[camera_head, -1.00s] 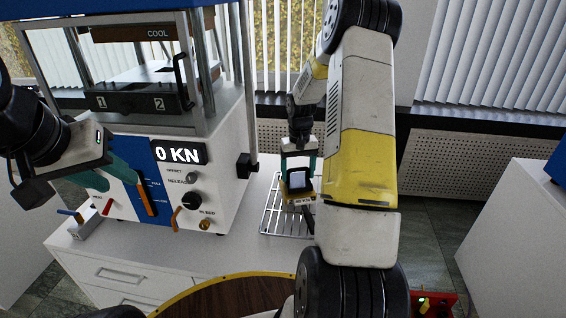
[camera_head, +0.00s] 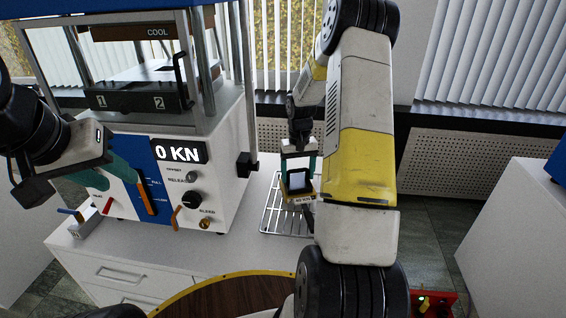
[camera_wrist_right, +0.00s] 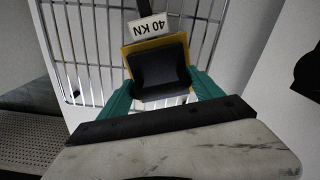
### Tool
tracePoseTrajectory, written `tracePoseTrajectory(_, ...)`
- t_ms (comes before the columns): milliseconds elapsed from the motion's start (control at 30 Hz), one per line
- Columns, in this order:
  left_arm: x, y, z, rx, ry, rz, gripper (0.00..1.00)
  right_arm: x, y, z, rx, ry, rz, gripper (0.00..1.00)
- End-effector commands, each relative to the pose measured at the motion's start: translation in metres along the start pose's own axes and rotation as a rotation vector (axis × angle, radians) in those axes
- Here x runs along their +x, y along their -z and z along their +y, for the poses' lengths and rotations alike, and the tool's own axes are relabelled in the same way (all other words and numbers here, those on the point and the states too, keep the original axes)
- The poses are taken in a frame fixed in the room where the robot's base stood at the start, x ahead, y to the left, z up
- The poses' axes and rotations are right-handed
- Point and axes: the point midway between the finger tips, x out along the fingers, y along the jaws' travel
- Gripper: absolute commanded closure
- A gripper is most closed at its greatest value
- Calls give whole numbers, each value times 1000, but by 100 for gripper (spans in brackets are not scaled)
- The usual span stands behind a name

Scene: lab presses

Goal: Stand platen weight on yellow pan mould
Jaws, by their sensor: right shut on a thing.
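The yellow pan mould (camera_head: 284,193) is on the wire rack beside the press, with a 40 KN label (camera_head: 303,199) on its near side. In the right wrist view, the mould (camera_wrist_right: 129,57) surrounds a dark block, which looks like the platen weight (camera_wrist_right: 161,68). My right gripper (camera_wrist_right: 163,92) is shut on this block, one teal finger on each side. Whether the block rests fully on the mould is hard to tell. My left gripper (camera_head: 142,185) is in front of the press with its teal fingers apart, and I see nothing between them.
A press (camera_head: 185,192) reading 0 KN, with knobs and levers, stands left of the wire rack (camera_head: 272,215). A round wooden top (camera_head: 235,298) with a yellow rim is nearer.

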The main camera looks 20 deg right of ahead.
Motion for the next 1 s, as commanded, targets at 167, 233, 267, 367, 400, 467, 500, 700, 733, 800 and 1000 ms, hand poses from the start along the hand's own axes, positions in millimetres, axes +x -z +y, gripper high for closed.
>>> tracePoseTrajectory(167,0,0,0,0,0,0,64,-1,1,0,0,0,3,2)
tracePoseTrajectory(233,0,0,0,0,0,0,64,0,1,0,0,0,2,0)
tracePoseTrajectory(267,0,0,0,0,0,0,64,0,1,0,0,0,2,0)
tracePoseTrajectory(367,0,0,0,0,0,0,64,2,-1,0,0,0,-3,0)
tracePoseTrajectory(400,0,0,0,0,0,0,64,1,-1,0,0,0,-3,0)
tracePoseTrajectory(467,0,0,0,0,0,0,64,-2,0,0,0,0,-2,0)
tracePoseTrajectory(500,0,0,0,0,0,0,64,-5,0,0,0,0,0,0)
tracePoseTrajectory(700,0,0,0,0,0,0,64,-38,1,0,0,-1,3,0)
tracePoseTrajectory(733,0,0,0,0,0,0,64,-43,1,0,0,-1,4,0)
tracePoseTrajectory(800,0,0,0,0,0,0,64,-55,1,0,1,0,4,0)
tracePoseTrajectory(1000,0,0,0,0,0,0,64,-75,1,0,0,0,2,0)
